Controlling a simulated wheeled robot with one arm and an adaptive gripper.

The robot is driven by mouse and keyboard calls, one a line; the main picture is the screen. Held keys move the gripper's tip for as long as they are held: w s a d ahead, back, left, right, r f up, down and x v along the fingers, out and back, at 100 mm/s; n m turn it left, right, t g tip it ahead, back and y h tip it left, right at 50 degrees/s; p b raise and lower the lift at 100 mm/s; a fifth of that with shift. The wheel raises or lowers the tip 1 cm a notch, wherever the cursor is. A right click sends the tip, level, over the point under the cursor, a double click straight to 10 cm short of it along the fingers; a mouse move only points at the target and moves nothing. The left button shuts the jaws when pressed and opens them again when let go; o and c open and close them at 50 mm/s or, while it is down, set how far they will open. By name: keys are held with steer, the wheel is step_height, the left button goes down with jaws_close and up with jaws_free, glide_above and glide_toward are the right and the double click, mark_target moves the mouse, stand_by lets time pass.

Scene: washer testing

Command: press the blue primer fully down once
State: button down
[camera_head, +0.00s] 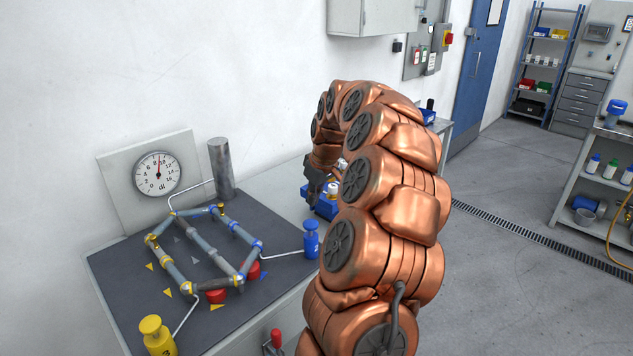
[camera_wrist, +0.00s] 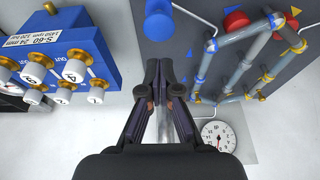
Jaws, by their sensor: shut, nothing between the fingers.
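The blue primer (camera_head: 311,240) is a small blue pump with a knob on top, standing at the right end of the dark board and joined by a thin pipe to the pipe loop. In the wrist view the blue primer (camera_wrist: 158,26) is at the top edge, partly cut off, seen from above. My gripper (camera_wrist: 165,66) is shut and empty, with its fingertips a little short of the primer in that picture and apart from it. In the head view my arm hides most of my gripper (camera_head: 318,190), which is up and behind the primer.
A yellow pump (camera_head: 155,336) stands at the board's front left. A blue manifold block (camera_wrist: 62,55) with white knobs lies left of my gripper.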

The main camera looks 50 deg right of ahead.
mark_target(311, 223)
steer(key=shift+s+p+x, duration=0.2)
steer(key=shift+p+x, duration=0.15)
steer(key=shift+x, duration=0.65)
steer(key=shift+s+p+x, duration=0.2)
steer(key=shift+p+x, duration=0.1)
steer(key=shift+x, duration=0.75)
steer(key=shift+s+p+x, duration=0.2)
steer(key=shift+p+x, duration=0.15)
steer(key=shift+x, duration=0.65)
steer(key=shift+f, duration=0.2)
step_height(311, 223, down, 3)
steer(key=b, duration=0.3)
steer(key=shift+r, duration=0.5)
steer(key=w+b+v, duration=0.1)
steer(key=b+v, duration=0.1)
steer(key=v, duration=1.1)
steer(key=shift+r+b, duration=0.35)
